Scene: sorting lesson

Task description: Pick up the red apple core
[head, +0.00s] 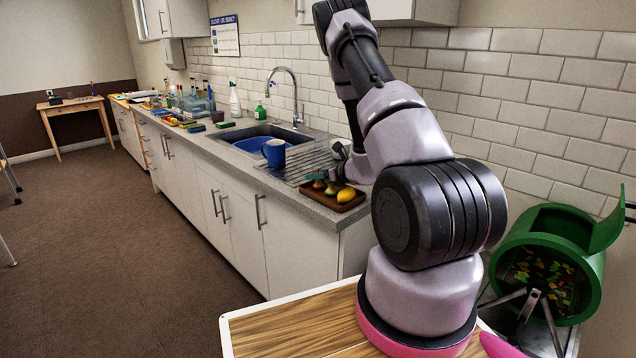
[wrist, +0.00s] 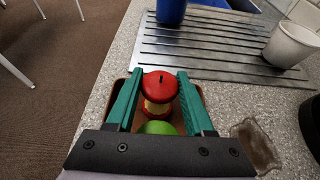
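The red apple core (wrist: 160,86), with red ends, a pale yellow middle and a dark stem, stands upright in the wrist view on a brown tray (wrist: 119,93). My gripper (wrist: 159,74) has its two green fingers apart, one on each side of the core, with narrow gaps showing. Part of a round green object (wrist: 158,128) shows just below the core, cut off by the gripper's body. In the head view the tray (head: 340,207) is at the counter's near end, and my gripper (head: 316,176) is low over its left part; the core is hardly distinguishable there.
A yellow lemon (head: 346,195) lies on the tray's right. A ribbed drainer (wrist: 215,50) lies beyond the tray, with a blue mug (wrist: 171,10) and a white cup (wrist: 291,44). The sink (head: 258,141) is farther back. A green bin (head: 548,262) stands at the right.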

